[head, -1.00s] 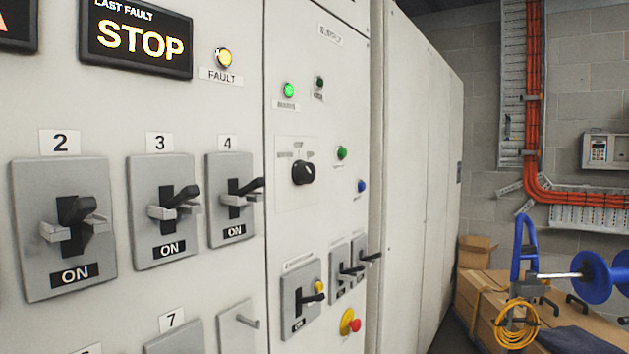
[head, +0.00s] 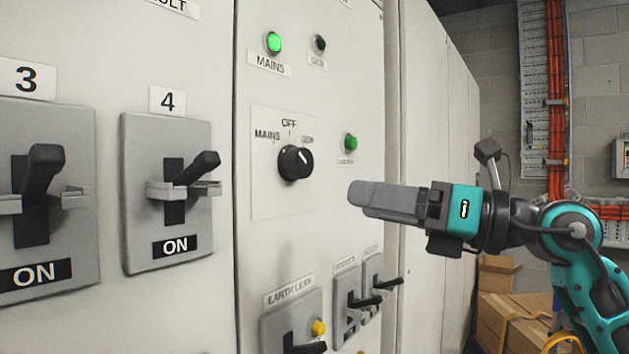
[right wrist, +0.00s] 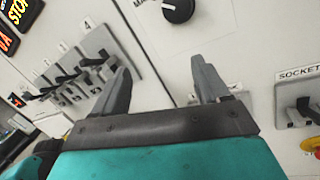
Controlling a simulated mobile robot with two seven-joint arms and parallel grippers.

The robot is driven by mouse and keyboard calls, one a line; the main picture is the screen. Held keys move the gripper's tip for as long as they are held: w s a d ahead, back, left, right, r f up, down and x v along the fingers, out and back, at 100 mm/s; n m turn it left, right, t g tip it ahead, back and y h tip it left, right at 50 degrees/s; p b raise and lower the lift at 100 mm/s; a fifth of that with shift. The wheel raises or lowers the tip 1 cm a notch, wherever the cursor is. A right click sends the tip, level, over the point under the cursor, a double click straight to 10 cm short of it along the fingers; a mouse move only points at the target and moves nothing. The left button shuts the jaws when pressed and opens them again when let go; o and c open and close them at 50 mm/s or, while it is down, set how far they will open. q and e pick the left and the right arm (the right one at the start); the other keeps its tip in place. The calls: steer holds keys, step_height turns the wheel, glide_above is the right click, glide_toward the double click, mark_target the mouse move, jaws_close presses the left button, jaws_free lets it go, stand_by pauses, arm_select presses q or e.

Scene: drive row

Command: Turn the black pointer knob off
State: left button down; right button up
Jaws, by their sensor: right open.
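The black pointer knob (head: 295,162) sits on a white plate (head: 268,195) marked MAINS, OFF and GEN. A white mark on its face sits at the upper right, toward the GEN label (head: 308,139). In the right wrist view the knob (right wrist: 178,10) is at the top edge, partly cut off, with its mark near the picture's top. My right gripper (head: 358,199) is to the right of the knob and a little lower, apart from it. Its two fingers (right wrist: 160,78) are spread, with nothing between them. My left gripper is not in view.
A lit green MAINS lamp (head: 273,43) and an unlit GEN lamp (head: 320,43) are above the knob; a green button (head: 350,142) is to its right. Lever switches (head: 174,195) stick out at left, and more below, beside the EARTH LEAK switch (head: 290,325). Boxes (head: 510,310) are at the right.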

mark_target(306, 163)
step_height(306, 163, up, 5)
steer(key=d+n+t+h, duration=0.1)
steer(key=d+t+h, duration=0.2)
steer(key=x, duration=0.9)
steer(key=p+x, duration=0.1)
steer(key=x, duration=0.3)
steer(key=shift+w+a+f, duration=0.1)
steer(key=shift+f, duration=0.2)
steer(key=c, duration=1)
